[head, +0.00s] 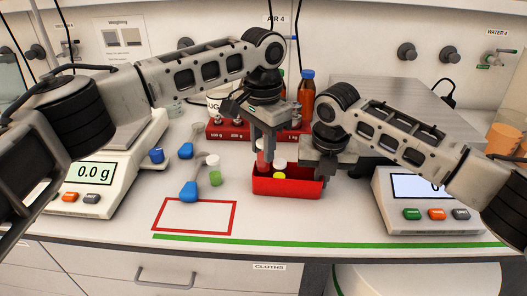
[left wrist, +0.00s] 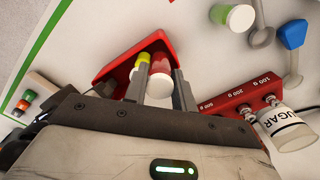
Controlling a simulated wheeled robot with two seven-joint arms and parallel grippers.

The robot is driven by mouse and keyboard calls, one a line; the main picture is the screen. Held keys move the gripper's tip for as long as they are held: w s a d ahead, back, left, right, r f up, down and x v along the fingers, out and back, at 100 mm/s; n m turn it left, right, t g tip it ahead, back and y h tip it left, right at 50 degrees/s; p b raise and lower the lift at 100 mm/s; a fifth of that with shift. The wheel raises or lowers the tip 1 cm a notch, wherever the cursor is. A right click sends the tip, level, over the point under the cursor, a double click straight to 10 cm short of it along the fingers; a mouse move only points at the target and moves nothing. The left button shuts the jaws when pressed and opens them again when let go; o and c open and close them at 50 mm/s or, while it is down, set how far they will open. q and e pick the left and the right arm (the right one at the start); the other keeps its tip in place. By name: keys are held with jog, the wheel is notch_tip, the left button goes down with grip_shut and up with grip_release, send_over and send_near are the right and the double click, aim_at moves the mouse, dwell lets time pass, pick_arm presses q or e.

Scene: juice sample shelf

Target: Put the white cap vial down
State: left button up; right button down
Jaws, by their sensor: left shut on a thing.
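My left gripper (head: 263,158) points down over the left part of a small red tray (head: 300,187). It is shut on a vial with red contents (head: 263,161); in the left wrist view its white cap (left wrist: 160,86) shows between the fingers (left wrist: 160,92). The vial is at the tray, but whether it touches the tray floor is hidden. A yellow item (head: 279,176) and a white cap (head: 280,162) show inside the tray beside it. My right gripper (head: 322,178) is at the tray's right end; its fingers are too hidden to tell whether they hold the wall.
A red weight rack (head: 225,131) and a brown bottle (head: 307,95) stand behind. Balances flank the area. The red-outlined rectangle (head: 195,217) is empty.

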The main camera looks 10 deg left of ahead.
aim_at(262, 142)
pick_arm(q)
jog(key=shift+f, duration=0.85)
jog(key=shift+f, duration=0.1)
jog(key=shift+f, duration=0.5)
jog(key=o, duration=1)
jog(key=shift+r, duration=0.1)
notch_tip(262, 142, up, 13)
